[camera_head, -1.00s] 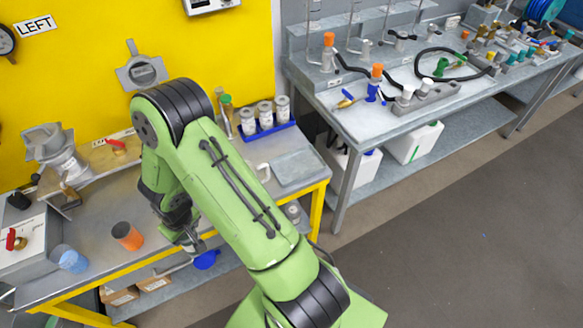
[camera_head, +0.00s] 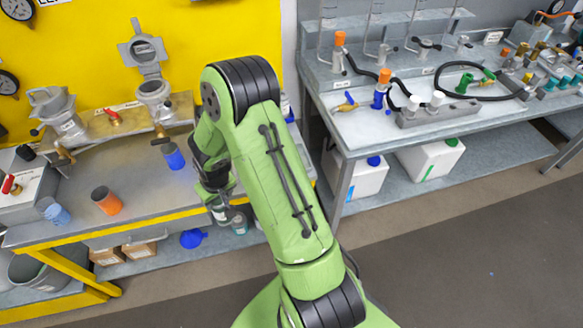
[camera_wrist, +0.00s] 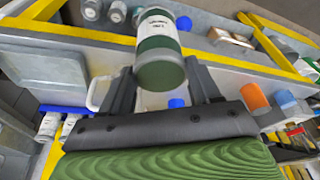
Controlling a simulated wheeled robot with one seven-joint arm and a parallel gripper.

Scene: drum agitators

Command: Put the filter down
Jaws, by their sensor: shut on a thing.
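My gripper (camera_wrist: 160,78) is shut on a cylinder with a white label and dark green bands, which I take as the filter (camera_wrist: 158,42). The cylinder sits between the two dark fingers in the wrist view. In the head view my gripper (camera_head: 222,203) hangs near the front edge of the yellow-framed bench (camera_head: 130,222), partly hidden by my arm. A pale part at its tip looks like the held cylinder, but is too small to be sure. The wrist view shows the bench top and its yellow edge beyond the cylinder.

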